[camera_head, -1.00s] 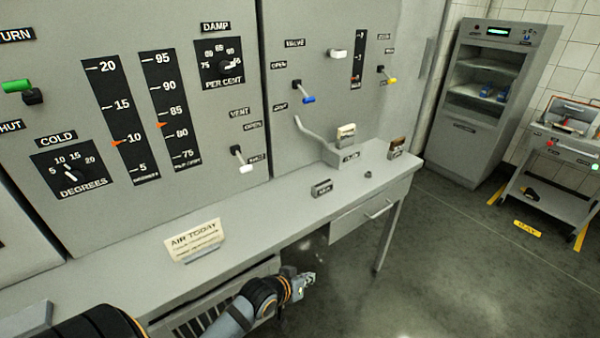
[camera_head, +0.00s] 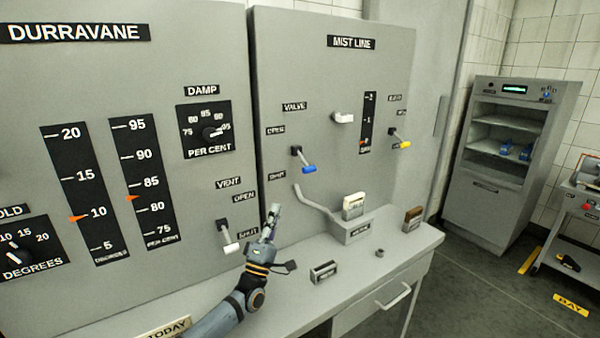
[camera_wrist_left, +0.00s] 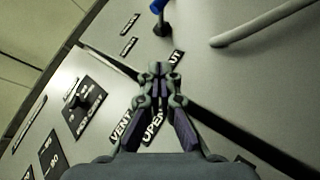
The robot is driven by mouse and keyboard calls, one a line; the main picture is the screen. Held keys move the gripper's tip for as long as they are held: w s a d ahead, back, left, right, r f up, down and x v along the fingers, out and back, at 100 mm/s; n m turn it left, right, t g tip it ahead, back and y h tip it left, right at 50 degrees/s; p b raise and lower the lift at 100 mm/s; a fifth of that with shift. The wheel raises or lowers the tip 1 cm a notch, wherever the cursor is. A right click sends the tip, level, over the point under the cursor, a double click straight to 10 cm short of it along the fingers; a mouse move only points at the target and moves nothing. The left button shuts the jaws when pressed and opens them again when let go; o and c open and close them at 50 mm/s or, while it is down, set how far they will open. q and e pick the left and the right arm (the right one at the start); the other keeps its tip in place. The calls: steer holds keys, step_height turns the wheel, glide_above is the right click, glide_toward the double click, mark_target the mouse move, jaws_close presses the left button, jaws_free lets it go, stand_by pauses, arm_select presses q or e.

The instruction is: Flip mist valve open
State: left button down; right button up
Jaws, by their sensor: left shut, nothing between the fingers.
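The mist valve lever (camera_head: 309,169) has a blue tip and sits under the VALVE label on the MIST LINE panel (camera_head: 350,75). It slants down and right from its pivot, with OPEN marked to its upper left and a lower label, too small to read surely, at its lower left. My left gripper (camera_head: 272,217) is shut and empty, below and left of the lever and apart from it. In the left wrist view my shut fingertips (camera_wrist_left: 158,70) point toward the panel, and the lever's blue end (camera_wrist_left: 158,6) shows at the top edge. My right gripper is not in view.
The white-tipped vent lever (camera_head: 230,246) is just left of my gripper. A bent pipe (camera_head: 314,201) runs from the panel to a box (camera_head: 352,232) on the shelf, right of the gripper. A yellow-tipped lever (camera_head: 403,144) and a white knob (camera_head: 343,118) are farther right.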

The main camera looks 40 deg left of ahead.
arm_select(q)
steer(key=b, duration=0.1)
glide_toward(305, 162)
steer(key=a+x, duration=0.1)
steer(key=x, duration=0.5)
steer(key=shift+w+a+f, duration=0.1)
steer(key=shift+w+a, duration=0.05)
steer(key=shift+a, duration=0.15)
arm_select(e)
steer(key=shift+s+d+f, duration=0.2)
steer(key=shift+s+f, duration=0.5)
